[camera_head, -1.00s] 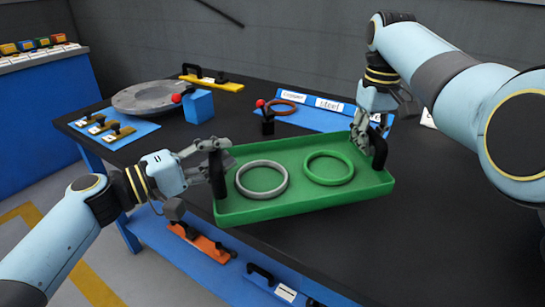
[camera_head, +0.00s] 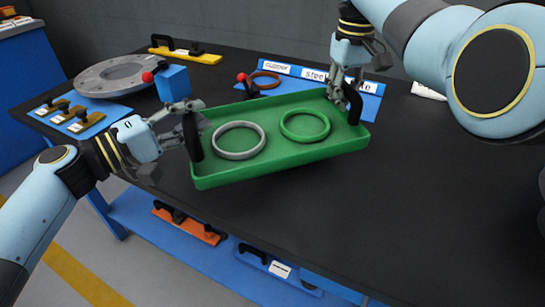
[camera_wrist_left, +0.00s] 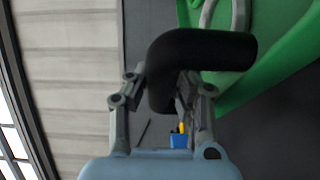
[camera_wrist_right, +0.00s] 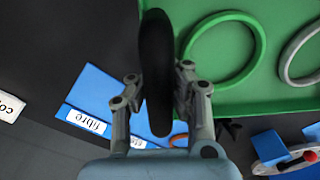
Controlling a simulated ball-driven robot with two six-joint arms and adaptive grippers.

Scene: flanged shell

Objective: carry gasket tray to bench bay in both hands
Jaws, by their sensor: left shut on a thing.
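The green gasket tray (camera_head: 270,167) has a black handle at each end and holds a grey ring (camera_head: 239,154) on the left and a green ring (camera_head: 305,138) on the right. It appears held above the dark bench top. My left gripper (camera_head: 190,125) is shut on the left handle (camera_head: 193,137), which also shows in the left wrist view (camera_wrist_left: 205,50). My right gripper (camera_head: 340,90) has its fingers closed around the right handle (camera_head: 354,104); that handle also shows between the fingers in the right wrist view (camera_wrist_right: 156,70). The tray hides part of the bench.
The black bench (camera_head: 430,200) is clear at right and front. Behind the tray are a blue labelled board (camera_head: 300,83) with a copper-coloured ring and a red-knobbed post (camera_head: 243,78). A grey flange (camera_head: 105,78) and blue block (camera_head: 173,84) stand at back left. A lower shelf carries handled pieces (camera_head: 188,225).

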